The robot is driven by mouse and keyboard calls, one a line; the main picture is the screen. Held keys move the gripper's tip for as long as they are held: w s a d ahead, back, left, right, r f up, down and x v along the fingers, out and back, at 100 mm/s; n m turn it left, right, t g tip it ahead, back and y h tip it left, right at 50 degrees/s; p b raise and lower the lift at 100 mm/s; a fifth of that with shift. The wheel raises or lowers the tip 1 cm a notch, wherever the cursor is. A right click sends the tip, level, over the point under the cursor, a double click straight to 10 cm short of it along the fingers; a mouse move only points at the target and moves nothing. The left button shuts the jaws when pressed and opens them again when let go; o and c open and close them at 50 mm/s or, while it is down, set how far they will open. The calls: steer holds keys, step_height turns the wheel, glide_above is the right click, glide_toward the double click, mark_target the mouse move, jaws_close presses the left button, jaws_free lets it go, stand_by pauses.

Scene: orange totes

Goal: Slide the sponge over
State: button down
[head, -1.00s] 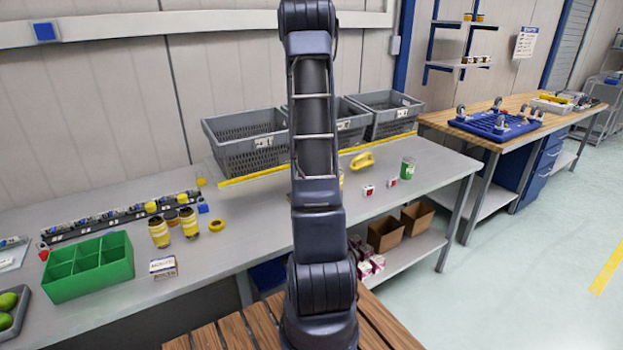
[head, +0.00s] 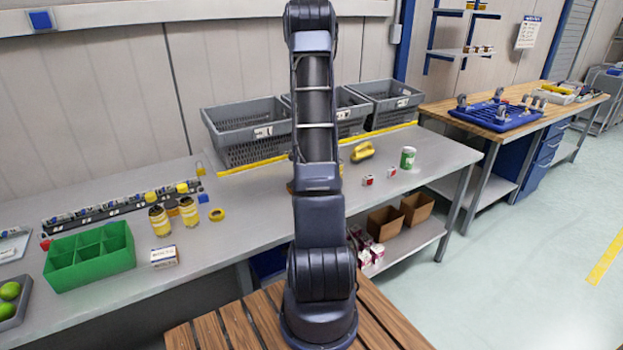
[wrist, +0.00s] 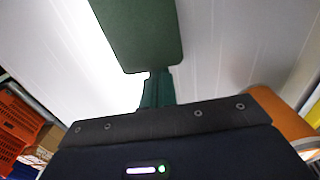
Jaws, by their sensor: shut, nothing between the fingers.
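In the head view my own arm stands in front and hides my gripper and the block.
An orange-brown rounded thing (wrist: 282,112) is at the right in the wrist view, with an orange tote (wrist: 14,125) at lower left.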

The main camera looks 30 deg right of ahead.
mark_target(268, 200)
steer(key=a, duration=2)
steer(key=shift+a, duration=0.2)
steer(key=shift+r, duration=0.1)
